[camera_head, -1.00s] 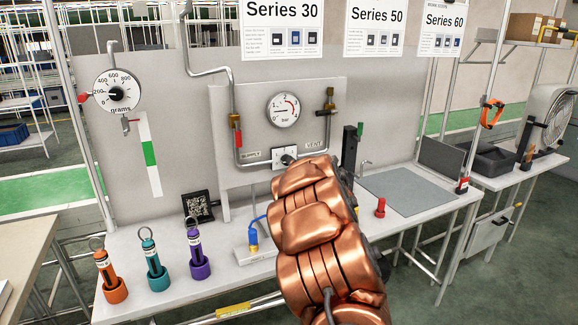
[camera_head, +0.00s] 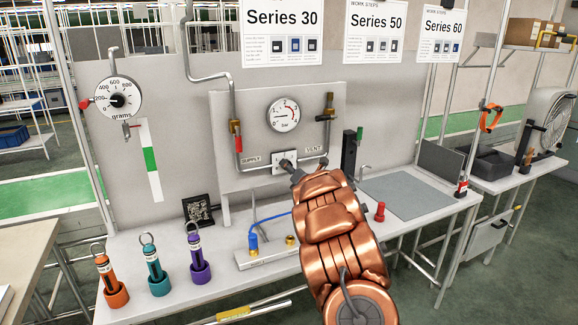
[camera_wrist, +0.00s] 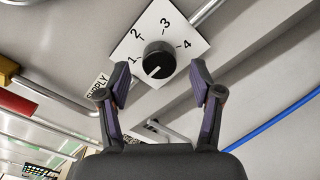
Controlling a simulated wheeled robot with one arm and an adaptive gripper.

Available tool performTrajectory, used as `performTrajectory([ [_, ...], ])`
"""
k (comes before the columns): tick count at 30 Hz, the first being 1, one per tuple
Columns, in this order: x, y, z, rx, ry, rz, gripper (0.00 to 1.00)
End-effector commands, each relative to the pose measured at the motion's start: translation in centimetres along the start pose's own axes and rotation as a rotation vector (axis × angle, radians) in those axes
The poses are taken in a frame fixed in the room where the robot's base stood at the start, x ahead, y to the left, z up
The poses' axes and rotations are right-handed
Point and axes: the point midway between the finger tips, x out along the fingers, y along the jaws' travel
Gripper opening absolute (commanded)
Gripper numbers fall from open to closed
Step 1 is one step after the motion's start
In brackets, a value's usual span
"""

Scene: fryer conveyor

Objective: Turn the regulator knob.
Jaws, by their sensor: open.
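The regulator knob (camera_wrist: 159,61) is a black round knob on a white square plate (camera_wrist: 181,22) marked 1 to 4. In the wrist view its white pointer line aims to the lower left, below the 1. In the head view the plate (camera_head: 279,167) sits low on the grey panel, between the supply and vent pipes, and my gripper (camera_head: 290,168) partly covers the knob. In the wrist view my gripper (camera_wrist: 158,79) is open, with one purple-grey finger to each side and below the knob. The fingers appear apart from the knob.
A pressure gauge (camera_head: 284,114) is above the plate. A blue hose (camera_wrist: 278,125) runs beside it. The bench (camera_head: 222,268) below carries orange, teal and purple cylinders, a fitting block and a red part (camera_head: 380,212). A black post (camera_head: 349,153) stands to the right.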

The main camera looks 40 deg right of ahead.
Motion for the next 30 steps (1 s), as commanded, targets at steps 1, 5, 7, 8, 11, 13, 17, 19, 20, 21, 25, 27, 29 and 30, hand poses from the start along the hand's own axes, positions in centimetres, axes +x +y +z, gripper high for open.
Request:
performTrajectory([
  [1,0.6,0.1,0.1,0.001,0.001,0.001,0.65],
  [5,1.5,0.2,0.1,-0.001,-0.001,0.001,0.65],
  [7,1.8,0.1,0.1,-0.001,-0.001,0.001,0.65],
  [8,1.9,0.1,0.1,-0.001,-0.001,0.001,0.65],
  [11,2.1,0.1,0.1,-0.001,-0.001,0.0,0.65],
  [13,2.1,0.0,0.1,-0.001,-0.001,0.0,0.65],
  [17,2.1,0.0,0.1,-0.001,-0.001,0.0,0.64],
  [19,2.0,0.0,0.1,-0.001,-0.001,0.0,0.57],
  [20,2.0,0.0,0.1,0.0,-0.001,0.0,0.54],
  [21,2.0,0.0,0.1,0.0,-0.001,0.0,0.5],
  [25,2.0,0.0,0.1,0.0,-0.001,0.0,0.36],
  [27,2.0,0.0,0.1,0.0,-0.001,0.0,0.29],
  [29,2.0,0.0,0.1,0.0,-0.001,0.0,0.23],
  [30,2.0,0.0,0.1,0.0,-0.001,0.0,0.18],
])
